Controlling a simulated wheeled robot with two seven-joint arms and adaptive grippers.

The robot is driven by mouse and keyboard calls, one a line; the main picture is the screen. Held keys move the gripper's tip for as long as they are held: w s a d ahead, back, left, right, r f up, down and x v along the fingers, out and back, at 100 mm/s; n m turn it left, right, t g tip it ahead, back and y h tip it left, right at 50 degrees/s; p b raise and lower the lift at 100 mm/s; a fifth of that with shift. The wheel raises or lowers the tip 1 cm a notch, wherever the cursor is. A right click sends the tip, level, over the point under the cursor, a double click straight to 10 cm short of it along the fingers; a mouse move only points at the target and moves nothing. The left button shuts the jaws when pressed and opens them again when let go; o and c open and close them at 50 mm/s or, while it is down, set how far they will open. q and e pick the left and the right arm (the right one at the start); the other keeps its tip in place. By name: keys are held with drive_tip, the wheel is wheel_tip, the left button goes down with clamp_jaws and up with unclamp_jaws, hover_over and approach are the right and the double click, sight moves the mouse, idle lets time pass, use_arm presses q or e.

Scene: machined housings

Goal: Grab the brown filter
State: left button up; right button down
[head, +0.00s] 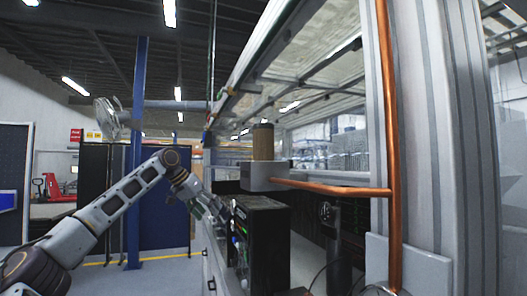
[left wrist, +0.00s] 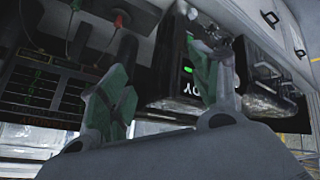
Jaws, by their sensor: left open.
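The brown filter (head: 263,143) is an upright cylinder with a dark top. It stands on a grey metal housing (head: 264,177) near the middle of the head view. My left gripper (head: 208,205) is to the left of the filter and lower than it, apart from it. In the left wrist view my left gripper (left wrist: 163,88) shows two green-padded fingers spread apart with nothing held between them. I cannot make out the filter in the left wrist view. My right gripper is not in view.
A copper pipe (head: 335,187) runs from the housing to a grey upright (head: 375,120) on the right. A black box (head: 262,245) with lights stands below the housing. A blue post (head: 137,150) stands behind my left arm.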

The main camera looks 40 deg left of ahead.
sight(259, 124)
use_arm(q)
drive_tip(key=s+d+r+m+g+h+p, duration=0.1)
drive_tip(key=s+d+r+m, duration=0.1)
drive_tip(key=s+d+r, duration=0.5)
drive_tip(key=s+d+r+m+p, duration=0.1)
drive_tip(key=s+d+r+m, duration=0.15)
drive_tip(key=d+r, duration=0.8)
drive_tip(key=s+d+r+m+g, duration=0.1)
drive_tip(key=s+d+r, duration=0.2)
drive_tip(key=s+d, duration=0.3)
drive_tip(key=s+d+r+m+g+y+p, duration=0.1)
drive_tip(key=s+d+r, duration=0.3)
drive_tip(key=d, duration=0.5)
drive_tip(key=shift+s+d+g, duration=0.3)
drive_tip(key=shift+s+g, duration=0.1)
drive_tip(key=shift+s, duration=0.85)
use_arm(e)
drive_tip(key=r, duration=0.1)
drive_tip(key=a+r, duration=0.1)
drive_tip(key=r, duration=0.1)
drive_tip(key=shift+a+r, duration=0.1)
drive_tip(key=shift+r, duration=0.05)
use_arm(q)
drive_tip(key=shift+r, duration=0.1)
drive_tip(key=shift+w+d, duration=0.1)
drive_tip(key=shift+w, duration=0.1)
